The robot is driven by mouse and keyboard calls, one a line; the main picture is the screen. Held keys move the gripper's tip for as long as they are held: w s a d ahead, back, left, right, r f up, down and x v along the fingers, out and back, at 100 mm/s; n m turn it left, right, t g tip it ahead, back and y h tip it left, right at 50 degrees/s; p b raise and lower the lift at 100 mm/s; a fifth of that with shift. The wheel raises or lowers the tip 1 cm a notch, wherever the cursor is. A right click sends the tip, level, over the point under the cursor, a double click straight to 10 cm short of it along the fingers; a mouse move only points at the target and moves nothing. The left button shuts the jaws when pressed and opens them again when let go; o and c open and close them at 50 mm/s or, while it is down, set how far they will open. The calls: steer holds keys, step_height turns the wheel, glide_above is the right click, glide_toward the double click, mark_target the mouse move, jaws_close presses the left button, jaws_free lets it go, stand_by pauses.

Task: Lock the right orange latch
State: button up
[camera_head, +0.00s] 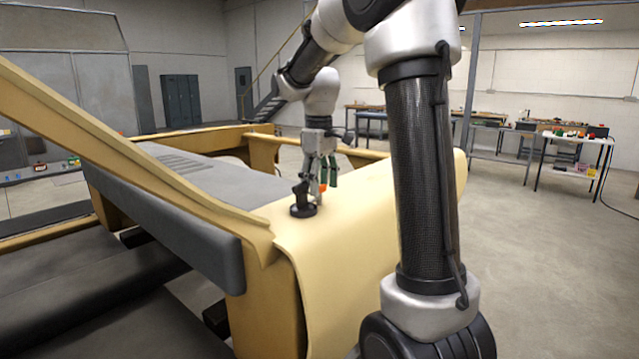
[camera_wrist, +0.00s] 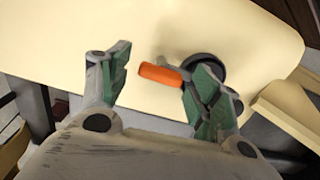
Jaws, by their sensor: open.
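The orange latch (camera_wrist: 160,75) shows in the wrist view as a short orange handle beside a dark round base (camera_wrist: 207,68) on the cream-yellow panel. In the head view a small part of the orange latch (camera_head: 323,187) shows at the fingers, above the dark base (camera_head: 303,210). My gripper (camera_wrist: 158,82) is open, with green-padded fingers. In the wrist view the handle lies between the two fingers, its right end close to the right finger, which covers part of the base. Whether they touch, I cannot tell. My gripper (camera_head: 322,180) hangs over the panel in the head view.
The cream-yellow panel (camera_head: 350,235) carries the latch and curves down at the front. A grey slab (camera_head: 190,180) and a sloping yellow beam (camera_head: 120,150) lie to its left. Workbenches (camera_head: 575,145) stand at the back right. The floor at right is clear.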

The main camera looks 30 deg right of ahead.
steer(key=shift+r, duration=4)
steer(key=s+a+f+m+t, duration=0.2)
steer(key=s+f, duration=0.2)
steer(key=s, duration=0.8)
steer(key=s+a+f+m+t, duration=0.2)
steer(key=s+a+f, duration=0.1)
steer(key=s, duration=0.9)
steer(key=shift+s+f+m, duration=0.3)
steer(key=shift+f, duration=0.25)
